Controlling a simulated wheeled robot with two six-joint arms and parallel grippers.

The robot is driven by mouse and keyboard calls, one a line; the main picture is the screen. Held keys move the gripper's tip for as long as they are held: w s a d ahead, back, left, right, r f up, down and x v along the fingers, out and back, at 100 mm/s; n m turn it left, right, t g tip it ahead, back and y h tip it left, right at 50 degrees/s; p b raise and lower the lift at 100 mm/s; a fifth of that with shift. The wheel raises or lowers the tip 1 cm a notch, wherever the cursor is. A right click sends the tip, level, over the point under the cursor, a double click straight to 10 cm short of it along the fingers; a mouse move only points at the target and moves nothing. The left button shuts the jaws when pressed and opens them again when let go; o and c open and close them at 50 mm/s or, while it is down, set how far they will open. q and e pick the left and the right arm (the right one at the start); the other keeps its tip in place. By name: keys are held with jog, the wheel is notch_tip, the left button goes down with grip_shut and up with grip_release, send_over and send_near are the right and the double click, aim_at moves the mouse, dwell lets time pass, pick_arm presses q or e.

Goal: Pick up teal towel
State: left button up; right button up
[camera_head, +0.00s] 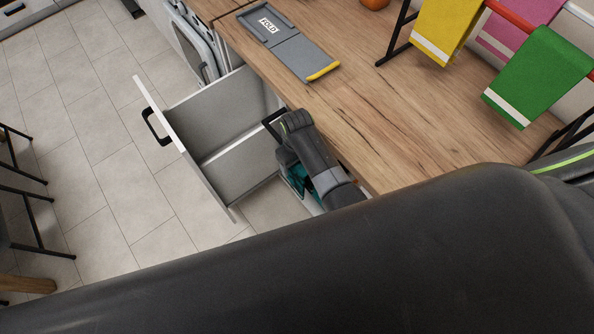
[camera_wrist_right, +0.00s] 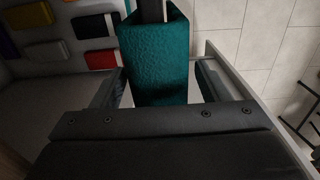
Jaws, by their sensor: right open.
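The teal towel (camera_wrist_right: 152,62) hangs over a dark bar in the right wrist view, its textured face toward the camera. My right gripper (camera_wrist_right: 160,76) is open, with one finger on each side of the towel and a gap showing at the right finger. In the head view, my right gripper (camera_head: 290,166) is low beside the counter's front edge, and only a small teal part of the towel (camera_head: 298,184) shows under my wrist. My arm hides the rest. My left gripper does not show.
An open, empty-looking drawer (camera_head: 215,155) stands left of my right gripper. The wooden counter (camera_head: 400,120) holds a grey folding board (camera_head: 287,46). Yellow (camera_head: 440,25), pink and green towels (camera_head: 538,75) hang on a rack. Several coloured folded pieces (camera_wrist_right: 90,25) lie at the wrist view's upper left.

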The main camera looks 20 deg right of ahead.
jog(key=c, duration=1.4)
jog(key=shift+r, duration=0.15)
